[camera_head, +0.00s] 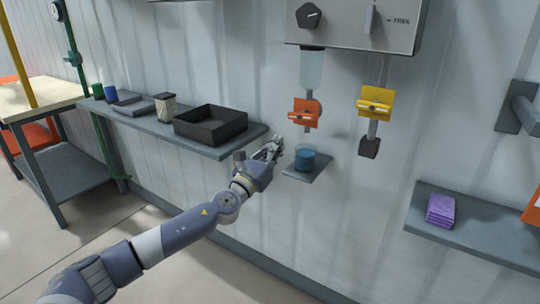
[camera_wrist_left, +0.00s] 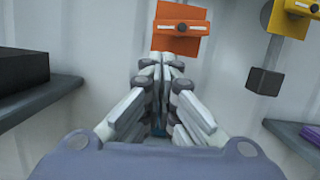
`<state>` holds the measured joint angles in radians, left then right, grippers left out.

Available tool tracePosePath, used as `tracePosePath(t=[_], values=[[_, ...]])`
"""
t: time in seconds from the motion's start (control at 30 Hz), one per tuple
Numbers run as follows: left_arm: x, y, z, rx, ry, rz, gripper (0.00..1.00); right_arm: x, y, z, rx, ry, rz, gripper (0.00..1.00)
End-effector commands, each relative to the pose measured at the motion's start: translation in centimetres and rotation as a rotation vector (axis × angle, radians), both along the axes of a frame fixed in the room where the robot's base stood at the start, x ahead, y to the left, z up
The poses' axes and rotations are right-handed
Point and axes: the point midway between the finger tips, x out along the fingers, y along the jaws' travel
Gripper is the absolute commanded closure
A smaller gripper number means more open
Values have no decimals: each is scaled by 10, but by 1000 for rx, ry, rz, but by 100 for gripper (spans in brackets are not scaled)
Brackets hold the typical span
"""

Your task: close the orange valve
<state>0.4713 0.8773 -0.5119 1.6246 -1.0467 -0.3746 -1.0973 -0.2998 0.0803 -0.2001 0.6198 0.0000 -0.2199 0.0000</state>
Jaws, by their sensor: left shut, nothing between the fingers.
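The orange valve (camera_head: 305,113) hangs on a pipe below the grey wall box, with its handle lying crosswise. It also shows at the top of the left wrist view (camera_wrist_left: 180,27), straight beyond the fingers. My left gripper (camera_head: 278,143) is below and to the left of the valve, apart from it. In the left wrist view its fingers (camera_wrist_left: 165,60) are together and hold nothing. A blue cup (camera_head: 305,160) stands on a small shelf below the valve, just right of the gripper. My right gripper is not in view.
A yellow valve (camera_head: 375,103) hangs to the right of the orange one, above a dark block (camera_head: 369,148). A black tray (camera_head: 211,124) sits on the left shelf (camera_head: 190,142), close to my left gripper. A purple stack (camera_head: 440,210) lies on the right shelf (camera_head: 470,238).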

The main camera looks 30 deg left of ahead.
Motion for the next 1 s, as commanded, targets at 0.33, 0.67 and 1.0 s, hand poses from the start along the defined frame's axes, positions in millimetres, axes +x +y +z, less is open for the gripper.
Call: tracePosePath(t=[0.33, 0.67, 1.0], values=[[-36, 0, -9, 1, 1, -1, 100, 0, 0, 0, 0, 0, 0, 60], [-39, 0, -9, 0, -1, -1, 100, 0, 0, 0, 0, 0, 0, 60], [-38, 1, -12, -7, 4, 0, 100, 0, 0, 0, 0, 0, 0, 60]])
